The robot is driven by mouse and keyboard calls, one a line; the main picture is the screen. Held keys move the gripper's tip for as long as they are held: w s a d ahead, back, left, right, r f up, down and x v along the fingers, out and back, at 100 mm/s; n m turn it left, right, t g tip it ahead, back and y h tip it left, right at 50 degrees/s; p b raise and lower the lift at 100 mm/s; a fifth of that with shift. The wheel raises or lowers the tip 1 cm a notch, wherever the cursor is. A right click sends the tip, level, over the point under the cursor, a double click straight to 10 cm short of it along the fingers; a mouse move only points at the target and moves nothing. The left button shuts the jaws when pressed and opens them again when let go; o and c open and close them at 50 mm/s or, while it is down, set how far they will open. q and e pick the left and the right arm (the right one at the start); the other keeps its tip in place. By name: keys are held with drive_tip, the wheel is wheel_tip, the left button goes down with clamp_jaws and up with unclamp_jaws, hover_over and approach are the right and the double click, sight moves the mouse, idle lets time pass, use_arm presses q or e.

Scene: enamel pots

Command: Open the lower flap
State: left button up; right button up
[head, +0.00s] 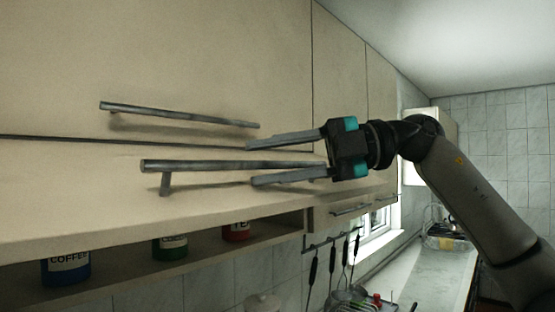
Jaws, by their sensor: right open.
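I cannot tell whether either finger touches the bar. The right end of the handle is hidden at the gripper. My left gripper is not in view.
The upper flap (210,60) has its own bar handle (180,115), close to the upper finger. Utensils (333,260) hang from a rail at the right.

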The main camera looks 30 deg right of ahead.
drive_tip(key=shift+s+d, duration=0.15)
drive_tip(key=shift+d, duration=0.2)
drive_tip(key=v, duration=1.4)
drive_tip(key=shift+d+b, duration=0.25)
drive_tip(key=shift+b, duration=0.1)
drive_tip(key=shift+s, duration=0.15)
drive_tip(key=shift+c, duration=0.4)
